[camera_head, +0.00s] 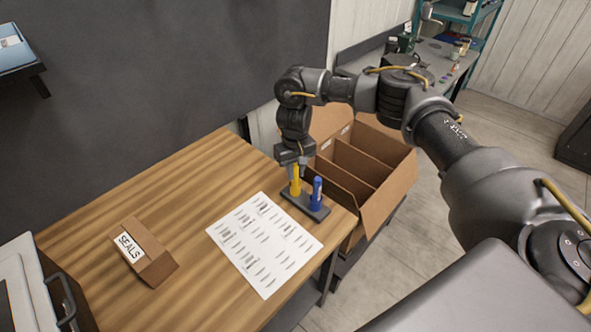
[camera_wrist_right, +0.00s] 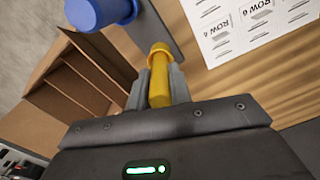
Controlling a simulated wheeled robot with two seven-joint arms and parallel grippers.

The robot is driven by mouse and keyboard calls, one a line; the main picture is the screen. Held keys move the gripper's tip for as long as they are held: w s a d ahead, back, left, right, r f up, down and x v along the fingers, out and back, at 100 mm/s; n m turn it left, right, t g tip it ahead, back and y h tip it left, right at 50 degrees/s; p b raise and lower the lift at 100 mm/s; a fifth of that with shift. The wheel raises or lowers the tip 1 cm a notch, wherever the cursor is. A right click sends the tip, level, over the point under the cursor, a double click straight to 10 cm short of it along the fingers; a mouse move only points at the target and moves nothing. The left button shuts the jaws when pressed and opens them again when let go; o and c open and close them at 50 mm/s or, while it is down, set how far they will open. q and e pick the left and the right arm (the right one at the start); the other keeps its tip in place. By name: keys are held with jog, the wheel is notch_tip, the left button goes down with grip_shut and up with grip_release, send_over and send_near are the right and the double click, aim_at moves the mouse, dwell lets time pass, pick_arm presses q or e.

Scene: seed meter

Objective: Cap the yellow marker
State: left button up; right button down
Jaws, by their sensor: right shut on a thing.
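The yellow marker (camera_head: 295,184) stands upright at the left end of a small dark holder (camera_head: 303,208) on the wooden table. My right gripper (camera_head: 293,165) is above it, pointing down, its fingers at the marker's upper end. In the right wrist view, the right gripper (camera_wrist_right: 158,88) is shut on a yellow piece (camera_wrist_right: 158,77), with a wider yellow rim beyond the fingertips. I cannot tell where the cap ends and the marker begins. My left gripper is not in view.
A blue marker (camera_head: 316,193) stands beside the yellow one, close to my right gripper. A printed sheet (camera_head: 262,243) lies in front of the holder. A cardboard box with dividers (camera_head: 385,212) stands right of the table. A SEALS box (camera_head: 150,262) sits at left.

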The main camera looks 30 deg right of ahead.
jog(key=shift+f, duration=0.1)
jog(key=c, duration=1.2)
grip_release()
notch_tip(320, 180, up, 11)
jog(key=shift+f+b, duration=0.1)
jog(key=shift+b, duration=0.3)
